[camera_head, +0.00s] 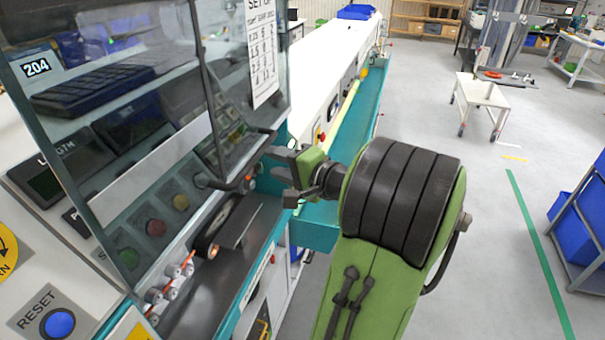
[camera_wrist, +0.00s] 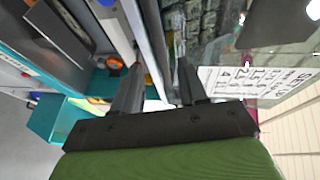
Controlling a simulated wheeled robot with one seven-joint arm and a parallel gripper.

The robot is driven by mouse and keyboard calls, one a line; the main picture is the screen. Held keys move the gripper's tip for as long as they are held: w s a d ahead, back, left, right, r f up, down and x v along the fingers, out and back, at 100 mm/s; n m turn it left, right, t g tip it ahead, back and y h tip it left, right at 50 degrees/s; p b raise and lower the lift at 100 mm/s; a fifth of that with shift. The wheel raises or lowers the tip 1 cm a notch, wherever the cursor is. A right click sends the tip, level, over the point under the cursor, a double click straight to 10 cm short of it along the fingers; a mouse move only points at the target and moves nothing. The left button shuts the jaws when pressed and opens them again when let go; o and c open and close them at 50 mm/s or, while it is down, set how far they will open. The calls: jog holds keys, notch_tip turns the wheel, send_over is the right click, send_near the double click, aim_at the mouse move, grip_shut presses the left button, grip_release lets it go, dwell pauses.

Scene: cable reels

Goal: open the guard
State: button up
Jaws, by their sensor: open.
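The guard (camera_head: 150,130) is a clear, framed pane over the machine's front, and it looks closed. A dark bar (camera_head: 206,85) runs down it to a black handle (camera_head: 225,185) with a red tip near its lower edge. My gripper (camera_head: 272,163) is open at the guard's right end, right of the handle. In the wrist view my gripper (camera_wrist: 159,66) has its two dark fingers spread, with a long grey edge (camera_wrist: 152,40) of the guard passing between or beyond them. I cannot tell whether they touch it. Nothing is held.
A paper chart (camera_head: 262,45) hangs at the guard's upper right. A blue reset button (camera_head: 60,323) is at lower left. A teal trough (camera_head: 355,120) runs away behind. The floor at right is mostly clear, with a white trolley (camera_head: 480,92).

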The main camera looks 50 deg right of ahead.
jog(key=s+r+p, duration=0.1)
jog(key=s+p, duration=0.1)
jog(key=s, duration=0.6)
jog(key=shift+s+a+r, duration=0.25)
jog(key=shift+a+r, duration=0.05)
jog(key=w+a+f+n+g+y+b, duration=0.1)
jog(key=w+a+f+n+g+y, duration=0.15)
jog(key=a+f+n+g, duration=0.45)
jog(key=w+a+f+n+g+y, duration=0.2)
jog(key=w+a+f+n, duration=0.1)
jog(key=a, duration=0.7)
jog(key=s+a+r+n+g+h+b, duration=0.1)
jog(key=s+a+n+h, duration=0.2)
jog(key=s+a+n, duration=0.4)
jog(key=s+a, duration=0.1)
jog(key=s, duration=0.2)
jog(key=shift+s+r+n+h, duration=0.2)
jog(key=shift+r+n+h, duration=0.1)
jog(key=shift+n+h, duration=0.1)
